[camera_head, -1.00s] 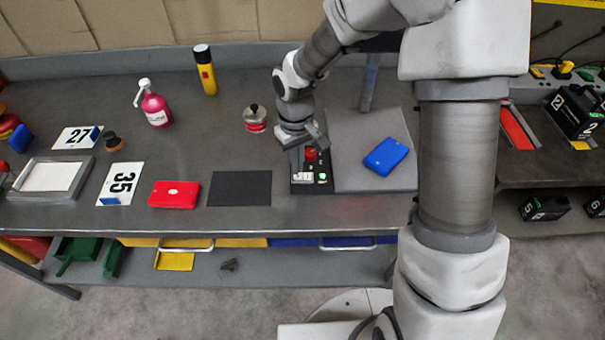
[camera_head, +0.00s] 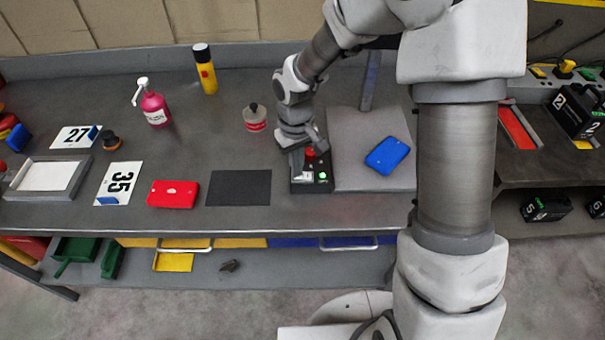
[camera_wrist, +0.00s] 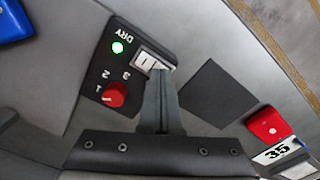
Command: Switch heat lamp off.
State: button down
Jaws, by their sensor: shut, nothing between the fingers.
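A black control box (camera_head: 325,187) stands at the front of the bench, left of the grey board. In the wrist view the box (camera_wrist: 135,38) has a lit green light (camera_wrist: 118,47) by the letters "DRY", a red knob (camera_wrist: 115,94) with numbers around it, and a white rocker switch (camera_wrist: 150,60). My gripper (camera_wrist: 160,78) is shut and empty, its fingertips at the rocker switch and covering part of it. I cannot tell whether they touch it. I cannot clearly make out a lamp head.
A grey board (camera_head: 350,178) with an upright post (camera_head: 369,80) and a blue case (camera_head: 387,155) lies right of the box. A black mat (camera_head: 238,187) and red case (camera_head: 173,194) lie left. A red-and-clear container (camera_head: 255,118) stands behind.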

jog(key=shift+f, duration=0.25)
jog(key=shift+r, duration=0.1)
jog(key=shift+r+p, duration=2.5)
jog(key=shift+r, duration=0.95)
jog(key=shift+d+r, duration=0.1)
jog(key=s+d+r+m+t, duration=0.1)
jog(key=s+d+r, duration=0.25)
jog(key=r, duration=0.35)
jog(key=s+d+r+m+t, duration=0.1)
jog(key=s+d+r, duration=0.1)
jog(key=d+r, duration=0.35)
jog(key=s+d+r+m+t, duration=0.3)
jog(key=s+r, duration=0.6)
jog(key=s, duration=0.4)
jog(key=shift+d+m+t, duration=0.15)
jog(key=shift+m+t, duration=0.15)
